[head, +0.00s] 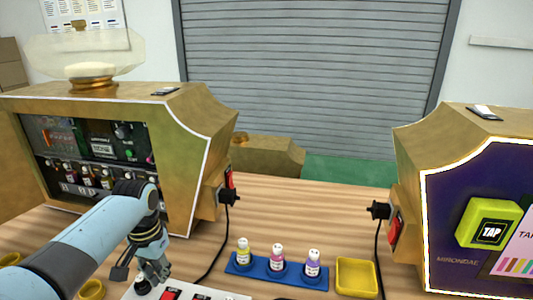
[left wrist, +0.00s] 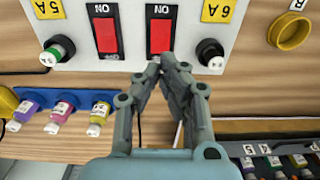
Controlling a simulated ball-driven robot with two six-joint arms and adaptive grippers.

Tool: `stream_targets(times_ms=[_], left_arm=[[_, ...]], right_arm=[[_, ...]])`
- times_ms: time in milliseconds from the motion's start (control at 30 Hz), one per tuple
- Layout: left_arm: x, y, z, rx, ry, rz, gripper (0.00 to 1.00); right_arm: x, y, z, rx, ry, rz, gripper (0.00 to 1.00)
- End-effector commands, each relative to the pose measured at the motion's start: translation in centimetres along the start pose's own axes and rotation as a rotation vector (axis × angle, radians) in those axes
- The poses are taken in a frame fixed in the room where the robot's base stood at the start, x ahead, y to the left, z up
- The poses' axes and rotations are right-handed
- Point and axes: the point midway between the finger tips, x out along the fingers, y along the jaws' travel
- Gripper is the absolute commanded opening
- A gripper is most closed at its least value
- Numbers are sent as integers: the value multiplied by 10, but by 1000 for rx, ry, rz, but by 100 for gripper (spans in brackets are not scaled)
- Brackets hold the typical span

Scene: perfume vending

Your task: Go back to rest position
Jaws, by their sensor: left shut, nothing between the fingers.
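My left gripper (head: 154,274) is shut and empty in the head view, low at the left of centre. It is over the left end of a white switch panel (head: 190,294) on the wooden table. In the left wrist view its closed fingertips (left wrist: 170,62) are by the red rocker switch (left wrist: 160,36) of the panel. My right gripper does not show in either view.
A gold vending machine (head: 215,120) stands at the left and another (head: 420,150) at the right. A blue rack (head: 238,266) holds three small bottles, beside a yellow tray (head: 357,274). Black cables run over the table. The table behind the rack is clear.

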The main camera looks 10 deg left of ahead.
Motion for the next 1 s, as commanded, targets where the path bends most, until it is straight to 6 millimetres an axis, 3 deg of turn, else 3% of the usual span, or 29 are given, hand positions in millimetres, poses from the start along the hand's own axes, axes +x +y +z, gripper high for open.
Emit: stream_targets(times_ms=[200, 400, 500, 700, 1000], left_arm=[[-4, 10, 63, 9, 68, -41, 0], [-44, 26, 140, 13, 162, -76, 0], [-65, 32, 166, 12, 195, -85, 0], [-102, 42, 206, 9, 244, -92, 0], [-149, 51, 248, 4, 296, -97, 0]], right_arm=[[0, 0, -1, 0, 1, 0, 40], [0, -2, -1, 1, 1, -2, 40], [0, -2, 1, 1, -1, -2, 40], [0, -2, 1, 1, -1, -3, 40], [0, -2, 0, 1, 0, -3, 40]])
